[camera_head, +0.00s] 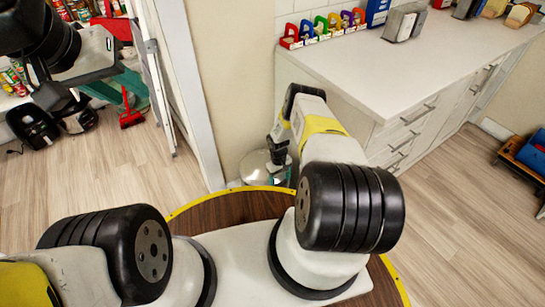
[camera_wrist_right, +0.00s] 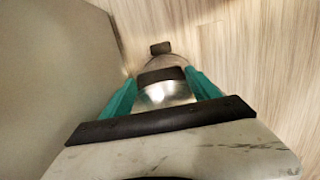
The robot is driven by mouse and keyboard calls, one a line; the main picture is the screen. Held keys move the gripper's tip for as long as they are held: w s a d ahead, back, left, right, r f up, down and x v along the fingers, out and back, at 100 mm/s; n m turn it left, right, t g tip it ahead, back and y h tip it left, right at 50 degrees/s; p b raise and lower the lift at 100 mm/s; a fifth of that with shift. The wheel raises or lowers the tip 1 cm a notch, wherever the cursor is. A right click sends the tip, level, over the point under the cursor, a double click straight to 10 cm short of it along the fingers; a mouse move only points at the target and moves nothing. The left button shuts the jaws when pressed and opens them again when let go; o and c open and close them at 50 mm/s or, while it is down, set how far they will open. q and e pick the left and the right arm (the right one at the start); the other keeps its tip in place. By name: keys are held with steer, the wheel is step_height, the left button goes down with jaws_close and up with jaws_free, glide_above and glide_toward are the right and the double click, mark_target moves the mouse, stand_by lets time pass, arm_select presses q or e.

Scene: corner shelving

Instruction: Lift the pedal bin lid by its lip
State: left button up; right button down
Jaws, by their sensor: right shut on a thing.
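The pedal bin (camera_head: 258,172) is a shiny silver bin on the floor by the wall corner, left of the white counter. My right gripper (camera_head: 280,160) reaches down over it and partly hides it. In the right wrist view, the silver lid (camera_wrist_right: 165,95) lies between the two teal fingers of my right gripper (camera_wrist_right: 163,90), which is shut on it. A dark band and a small black tab show beyond the lid. I cannot tell whether the lid is raised; its lip is hidden.
The white counter (camera_head: 400,70) with drawers stands right of the bin, with coloured bins (camera_head: 325,25) on top. A wall (camera_head: 222,80) stands close behind the bin. A red dustpan-like object (camera_head: 130,118) lies at the left. The floor at the right is mostly clear.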

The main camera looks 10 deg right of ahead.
steer(key=shift+g+h, duration=0.3)
steer(key=shift+g, duration=0.4)
steer(key=v, duration=0.2)
steer(key=w+v, duration=0.1)
steer(key=v, duration=0.2)
steer(key=shift+a+r, duration=0.1)
steer(key=shift+a, duration=0.05)
steer(key=w+a+r, duration=0.1)
steer(key=w+r, duration=0.3)
steer(key=r, duration=0.3)
steer(key=shift+w+a+r, duration=0.3)
steer(key=shift+a+r, duration=0.05)
steer(key=shift+a, duration=0.05)
steer(key=shift+c, duration=1)
jaws_free()
steer(key=shift+s, duration=0.15)
steer(key=shift+v, duration=3.85)
